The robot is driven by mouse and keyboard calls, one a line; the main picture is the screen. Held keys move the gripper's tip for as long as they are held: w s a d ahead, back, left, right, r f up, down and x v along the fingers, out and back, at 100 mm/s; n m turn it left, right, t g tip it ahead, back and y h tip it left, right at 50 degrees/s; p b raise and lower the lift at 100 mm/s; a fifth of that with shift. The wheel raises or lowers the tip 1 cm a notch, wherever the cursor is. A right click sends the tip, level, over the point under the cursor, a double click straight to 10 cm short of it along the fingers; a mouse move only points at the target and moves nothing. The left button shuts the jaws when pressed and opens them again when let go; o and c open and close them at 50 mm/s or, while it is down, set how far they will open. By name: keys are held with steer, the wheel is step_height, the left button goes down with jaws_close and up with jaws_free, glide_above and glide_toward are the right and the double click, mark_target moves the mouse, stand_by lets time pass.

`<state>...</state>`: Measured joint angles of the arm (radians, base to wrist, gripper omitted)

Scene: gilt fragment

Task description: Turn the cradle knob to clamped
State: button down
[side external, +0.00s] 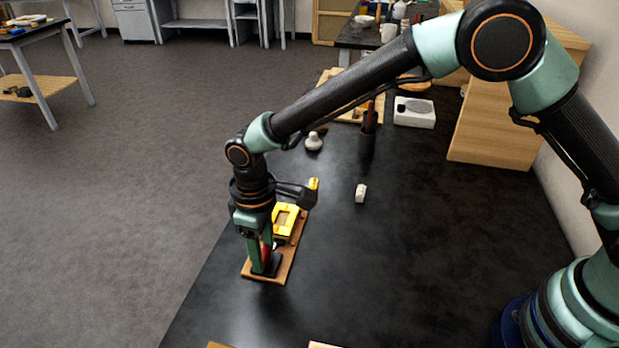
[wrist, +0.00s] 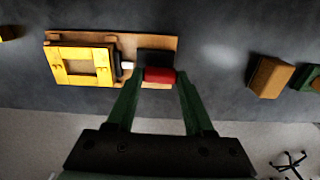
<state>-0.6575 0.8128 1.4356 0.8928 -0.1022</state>
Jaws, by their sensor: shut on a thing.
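The cradle is a brown wooden board (side external: 284,264) with a yellow frame (side external: 287,220) on one end. It also shows in the wrist view, with the yellow frame (wrist: 75,66) at the left and a dark block (wrist: 155,57) at the right end. A red knob (wrist: 160,76) is at the dark block, and shows in the side view (side external: 266,251) as well. My gripper (side external: 261,262) points straight down over that end of the board. Its green fingers stand either side of the red knob, shut on it. The fingers partly hide the knob in the side view.
A small white block (side external: 361,193) and a white rounded item (side external: 313,142) stand farther back on the black table (side external: 420,230). A dark holder (side external: 367,143) stands behind. Brown blocks (wrist: 270,77) lie right of the board in the wrist view. The table edge is close.

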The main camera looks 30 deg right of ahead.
mark_target(264, 253)
stand_by(0.5)
steer(key=shift+c, duration=1.4)
jaws_free()
step_height(264, 253, up, 12)
steer(key=shift+r, duration=0.1)
